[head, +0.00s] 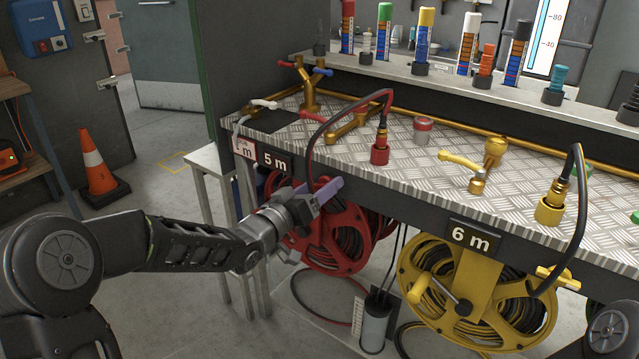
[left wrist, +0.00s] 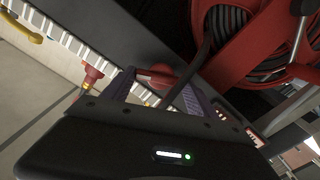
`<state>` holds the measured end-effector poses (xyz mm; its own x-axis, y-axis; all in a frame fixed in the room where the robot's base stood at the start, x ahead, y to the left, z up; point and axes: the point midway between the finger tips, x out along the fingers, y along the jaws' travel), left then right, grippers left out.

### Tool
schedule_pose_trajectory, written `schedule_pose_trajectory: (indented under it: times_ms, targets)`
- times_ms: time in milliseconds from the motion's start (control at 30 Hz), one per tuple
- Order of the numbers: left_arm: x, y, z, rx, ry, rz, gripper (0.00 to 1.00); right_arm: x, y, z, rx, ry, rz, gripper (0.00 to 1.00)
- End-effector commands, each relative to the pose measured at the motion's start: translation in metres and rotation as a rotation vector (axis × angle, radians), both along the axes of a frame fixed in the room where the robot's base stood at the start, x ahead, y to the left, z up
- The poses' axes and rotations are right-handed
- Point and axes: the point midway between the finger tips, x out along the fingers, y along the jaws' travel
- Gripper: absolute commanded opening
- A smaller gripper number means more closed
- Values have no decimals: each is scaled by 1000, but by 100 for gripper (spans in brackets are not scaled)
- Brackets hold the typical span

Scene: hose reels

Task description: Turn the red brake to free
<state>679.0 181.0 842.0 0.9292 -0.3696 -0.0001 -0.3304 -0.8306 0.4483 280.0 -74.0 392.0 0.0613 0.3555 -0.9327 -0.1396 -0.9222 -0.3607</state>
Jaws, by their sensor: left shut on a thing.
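The red hose reel (head: 345,235) hangs under the bench below the "5 m" sign, and it fills the upper right of the left wrist view (left wrist: 262,38). My left gripper (head: 328,192), with purple fingers, is at the bench's front edge, in front of the upper part of this reel. In the left wrist view a red handle (left wrist: 157,81), which I take to be the red brake, lies between my fingers. The gripper is shut on it. In the head view the gripper hides the brake, so its setting cannot be read. My right gripper is out of view.
The bench's front edge (head: 370,194) runs just above my gripper. A black hose (head: 312,140) arches down from the red coupling (head: 380,152) close by. The yellow reel (head: 480,290) stands to the right. An orange cone (head: 97,172) stands on open floor at left.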

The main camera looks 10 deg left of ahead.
Motion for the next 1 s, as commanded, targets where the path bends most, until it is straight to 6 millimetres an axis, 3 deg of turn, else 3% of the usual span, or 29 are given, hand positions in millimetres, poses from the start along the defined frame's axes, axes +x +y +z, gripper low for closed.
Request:
schedule_pose_trajectory:
  times_ms: [1000]
  targets:
    - [1, 3, -1, -874, 349, 2, 27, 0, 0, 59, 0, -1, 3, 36]
